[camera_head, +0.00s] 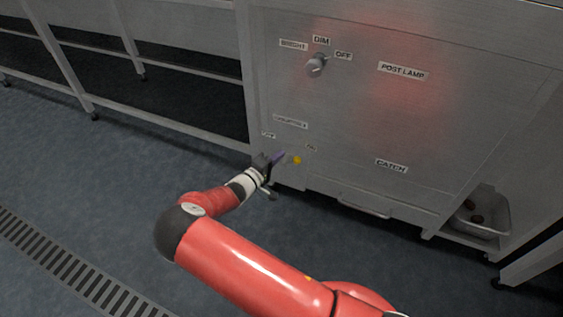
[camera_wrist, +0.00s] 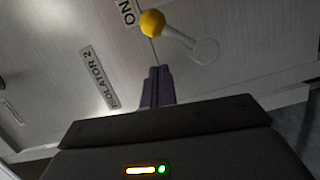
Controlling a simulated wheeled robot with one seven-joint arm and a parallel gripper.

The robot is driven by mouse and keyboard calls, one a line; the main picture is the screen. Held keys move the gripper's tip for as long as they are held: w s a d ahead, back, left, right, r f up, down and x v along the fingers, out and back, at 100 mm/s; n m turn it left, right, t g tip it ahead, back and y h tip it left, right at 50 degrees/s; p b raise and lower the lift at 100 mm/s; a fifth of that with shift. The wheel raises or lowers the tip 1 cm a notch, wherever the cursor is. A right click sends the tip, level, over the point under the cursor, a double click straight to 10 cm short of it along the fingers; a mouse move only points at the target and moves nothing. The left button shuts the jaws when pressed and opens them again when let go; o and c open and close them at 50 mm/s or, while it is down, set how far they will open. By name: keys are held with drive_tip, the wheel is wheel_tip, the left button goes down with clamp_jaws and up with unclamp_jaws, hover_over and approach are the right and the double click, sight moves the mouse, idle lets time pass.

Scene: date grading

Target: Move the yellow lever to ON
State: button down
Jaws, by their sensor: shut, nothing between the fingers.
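The lever's yellow ball knob (camera_head: 296,160) is low on the steel cabinet front, just below and left of the ON label (camera_head: 311,148). In the wrist view the yellow knob (camera_wrist: 152,24) sits close to the ON label (camera_wrist: 127,12), its grey stem running to a round pivot (camera_wrist: 206,50). Whether the lever is fully at ON I cannot tell. The OFF label (camera_head: 268,135) is farther left. My gripper (camera_head: 281,156) is shut and empty, just left of the knob, on its OFF side. In the wrist view its fingertips (camera_wrist: 158,70) appear slightly apart from the knob.
The ISOLATOR 2 label (camera_wrist: 98,78) is beside the lever. A grey rotary knob (camera_head: 316,66) marked BRIGHT, DIM and OFF is higher up. A drawer handle (camera_head: 364,206) and a metal pan (camera_head: 482,222) are low on the right. Open floor lies left.

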drive_tip(key=a+v, duration=0.1)
drive_tip(key=v, duration=0.9)
drive_tip(key=shift+w+r, duration=0.2)
drive_tip(key=shift+w, duration=0.05)
drive_tip(key=s+d+r+m+g+y+p, duration=0.1)
drive_tip(key=s+d+r+m+g, duration=0.25)
drive_tip(key=d+r+g, duration=0.5)
drive_tip(key=s+d+r+m+g+y, duration=0.1)
drive_tip(key=s+d+r+m+g, duration=0.4)
drive_tip(key=d, duration=0.6)
drive_tip(key=s+d+r+t+y+p, duration=0.1)
drive_tip(key=s+d+r+t+y, duration=0.1)
drive_tip(key=s+r, duration=0.7)
drive_tip(key=s+d+r+t+y+p, duration=0.1)
drive_tip(key=s+d+r+t+y, duration=0.2)
drive_tip(key=s+r, duration=0.7)
drive_tip(key=d+m+y, duration=0.1)
drive_tip(key=d+y, duration=0.1)
drive_tip(key=y, duration=0.1)
drive_tip(key=shift+d, duration=0.25)
